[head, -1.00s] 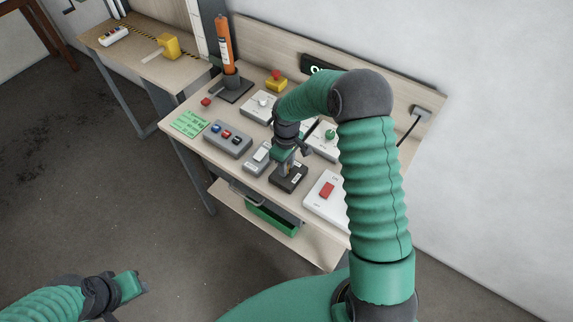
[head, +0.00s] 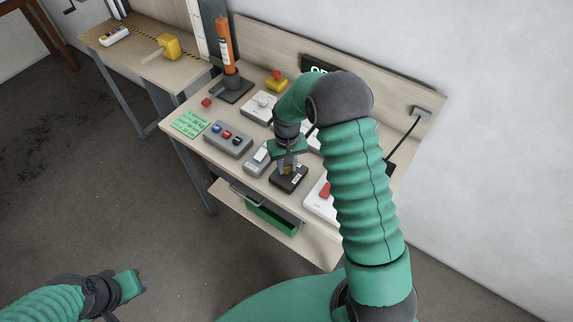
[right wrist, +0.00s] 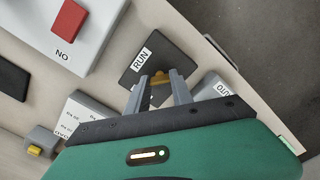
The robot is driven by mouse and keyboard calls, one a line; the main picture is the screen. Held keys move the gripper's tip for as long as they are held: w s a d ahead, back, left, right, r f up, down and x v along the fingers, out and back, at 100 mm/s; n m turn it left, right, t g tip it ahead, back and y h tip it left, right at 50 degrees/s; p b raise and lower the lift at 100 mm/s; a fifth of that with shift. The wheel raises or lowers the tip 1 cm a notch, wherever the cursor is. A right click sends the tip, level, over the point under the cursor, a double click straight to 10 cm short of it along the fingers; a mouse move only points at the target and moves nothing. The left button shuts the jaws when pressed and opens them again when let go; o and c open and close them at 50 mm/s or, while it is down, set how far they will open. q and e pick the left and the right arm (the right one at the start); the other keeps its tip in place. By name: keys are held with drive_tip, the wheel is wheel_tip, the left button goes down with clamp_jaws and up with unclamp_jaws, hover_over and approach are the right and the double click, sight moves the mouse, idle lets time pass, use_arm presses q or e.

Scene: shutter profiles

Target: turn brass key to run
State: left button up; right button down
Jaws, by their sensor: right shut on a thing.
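The black key block (head: 283,182) sits near the front edge of the workbench. It also shows in the right wrist view (right wrist: 136,58), with a white RUN label on its top. The brass key (right wrist: 158,78) stands on the block, between the fingertips of my right gripper (right wrist: 159,84). The right gripper (head: 288,163) points down over the block and is shut on the key. The fingers hide part of the key, so its exact angle is unclear. My left gripper (head: 136,286) is far from the bench at the lower left; its jaws are too small to read.
A white panel with a red rocker (right wrist: 70,18) lies beside the block. A grey switch box (head: 258,158) marked AUTO is close on the other side. A grey button box (head: 228,145) is farther left. A drawer with a green tray (head: 270,217) hangs open below the bench edge.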

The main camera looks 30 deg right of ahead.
sight(287, 171)
drive_tip(key=m, duration=0.5)
drive_tip(key=shift+r+m+p, duration=0.1)
drive_tip(key=shift+m+p, duration=0.2)
drive_tip(key=shift+p, duration=0.1)
drive_tip(key=shift+m+p, duration=0.5)
drive_tip(key=shift+m, duration=1.8)
drive_tip(key=c, duration=1.1)
unclamp_jaws()
wheel_tip(287, 171, up, 17)
drive_tip(key=shift+f+b, duration=0.15)
drive_tip(key=shift+b, duration=0.7)
